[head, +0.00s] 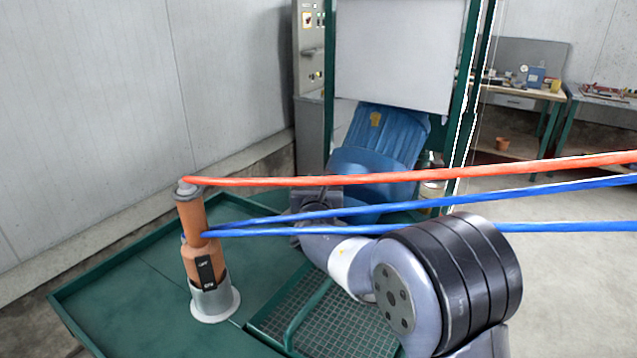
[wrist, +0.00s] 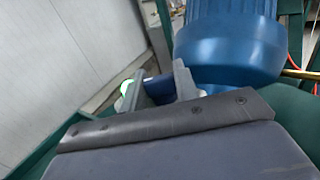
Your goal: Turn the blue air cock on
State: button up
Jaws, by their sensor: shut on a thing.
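In the wrist view my gripper (wrist: 160,90) is shut with a small dark blue part, the blue air cock (wrist: 159,88), between its two grey fingers. Only a short piece of the cock shows; the fingers and the gripper body hide the rest, so I cannot tell its angle. In the head view my gripper (head: 308,204) is at the far end of my arm, partly behind the hoses, in front of the blue machine. The cock cannot be made out there.
A large blue motor-like machine (head: 385,145) stands just beyond my gripper; it also shows in the wrist view (wrist: 228,45). A red hose (head: 420,177) and two blue hoses run from an orange cylinder (head: 193,235) across my arm. A green tray (head: 130,285) lies below.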

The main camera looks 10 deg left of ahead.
jog(key=shift+r+m+h+p, duration=0.15)
jog(key=shift+m+h+p, duration=0.25)
jog(key=shift+h+p, duration=0.3)
jog(key=shift+a+m+h+p, duration=0.1)
jog(key=shift+m+h+p, duration=0.4)
jog(key=shift+h+p, duration=0.2)
jog(key=shift+m+g+h+p, duration=0.2)
jog(key=shift+m+h+p, duration=0.65)
jog(key=shift+h, duration=0.7)
jog(key=shift+m+g+h+p, duration=0.2)
jog(key=shift+m+h+p, duration=0.2)
jog(key=shift+m+h, duration=0.95)
jog(key=shift+h, duration=0.4)
jog(key=o, duration=1)
notch_tip(320, 180, up, 10)
jog(key=shift+f+b, duration=0.15)
jog(key=shift+b, duration=0.35)
